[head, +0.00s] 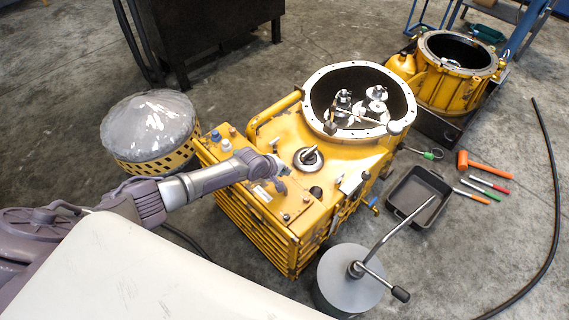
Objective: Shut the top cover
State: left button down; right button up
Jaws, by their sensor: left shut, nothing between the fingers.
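The yellow transmission housing (350,160) stands on the floor in the middle of the head view. Its large round flanged opening (318,87) is uncovered, with metal shafts and gears (372,112) showing inside. The yellow top panel (296,203) lies in front of the opening. I cannot tell which part is the top cover. My left gripper (284,176) is shut and empty over this panel, near a round fitting with a metal knob (308,157). I cannot tell whether it touches the panel. My right gripper is not in view.
A grey cylinder with a bent handle (335,268) stands at the front right. A black tray (398,187), an orange hammer (483,166) and hand tools lie right. A second yellow housing (445,92) stands behind. A plastic-covered drum (150,127) stands left.

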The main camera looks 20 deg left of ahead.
aim_at(292, 181)
pick_arm(q)
jog(key=shift+d+f+g, duration=0.25)
jog(key=shift+f+g, duration=0.05)
jog(key=f, duration=0.1)
jog(key=w+f+g+b, duration=0.1)
jog(key=f+g+y+b, duration=0.1)
jog(key=shift+w+d, duration=0.2)
jog(key=shift+d, duration=0.1)
jog(key=shift+f+g+b, duration=0.3)
jog(key=shift+f+b, duration=0.05)
jog(key=shift+b, duration=0.05)
jog(key=shift+w+f+b, duration=0.15)
jog(key=shift+f+b, duration=0.3)
jog(key=shift+d, duration=0.1)
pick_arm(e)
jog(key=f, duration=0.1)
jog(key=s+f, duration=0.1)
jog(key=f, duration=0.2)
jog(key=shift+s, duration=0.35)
pick_arm(q)
jog(key=shift+f, duration=0.1)
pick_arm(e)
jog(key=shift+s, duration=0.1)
